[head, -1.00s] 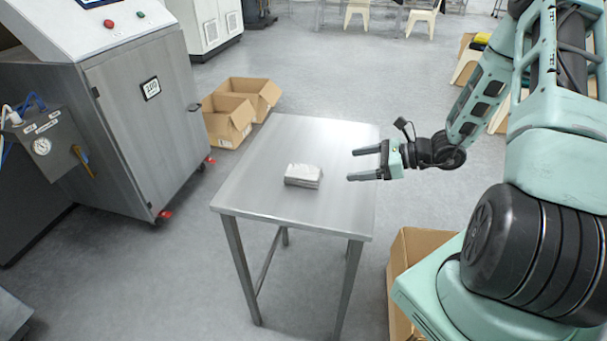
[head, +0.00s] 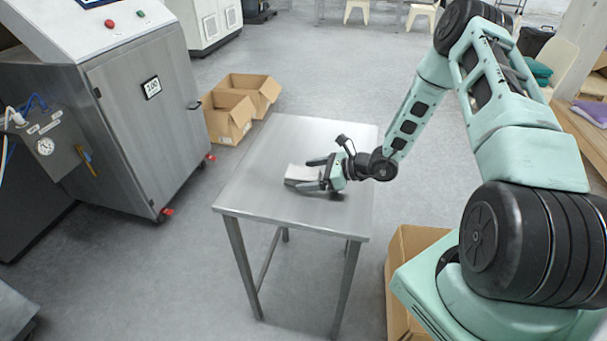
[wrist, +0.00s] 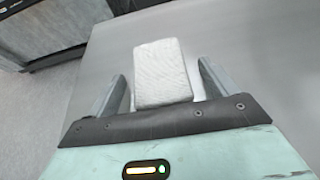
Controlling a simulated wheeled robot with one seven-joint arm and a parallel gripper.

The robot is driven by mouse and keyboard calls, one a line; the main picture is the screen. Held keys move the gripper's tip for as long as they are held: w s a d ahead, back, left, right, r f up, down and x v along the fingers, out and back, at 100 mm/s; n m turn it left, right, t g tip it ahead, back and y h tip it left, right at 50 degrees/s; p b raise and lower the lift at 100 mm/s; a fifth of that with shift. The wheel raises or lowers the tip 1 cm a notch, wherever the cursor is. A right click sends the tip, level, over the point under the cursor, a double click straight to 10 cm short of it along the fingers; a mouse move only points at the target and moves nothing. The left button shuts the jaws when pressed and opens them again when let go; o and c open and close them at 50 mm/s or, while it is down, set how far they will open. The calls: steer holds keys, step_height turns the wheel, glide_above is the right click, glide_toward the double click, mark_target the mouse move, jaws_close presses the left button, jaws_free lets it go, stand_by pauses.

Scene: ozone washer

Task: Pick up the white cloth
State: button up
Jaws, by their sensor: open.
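The white cloth (head: 299,173) is a small folded block lying on the steel table (head: 260,190). My gripper (head: 305,174) is low over the table at the cloth's right side, with its fingers pointing left. In the wrist view the cloth (wrist: 161,72) lies between the two open fingers, and its far part reaches beyond the fingertips. A gap shows between the cloth and the right finger (wrist: 215,78); the left finger (wrist: 110,97) is close to the cloth's near corner. In the head view the gripper hides part of the cloth.
Open cardboard boxes (head: 230,118) stand on the floor behind the table's left side. A steel cabinet (head: 140,120) stands to the left. Another cardboard box (head: 405,245) is by my base at the right. The rest of the tabletop is bare.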

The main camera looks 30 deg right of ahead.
steer(key=shift+w+a+f, duration=0.1)
steer(key=shift+w, duration=0.05)
steer(key=c, duration=1.1)
steer(key=shift+o, duration=0.2)
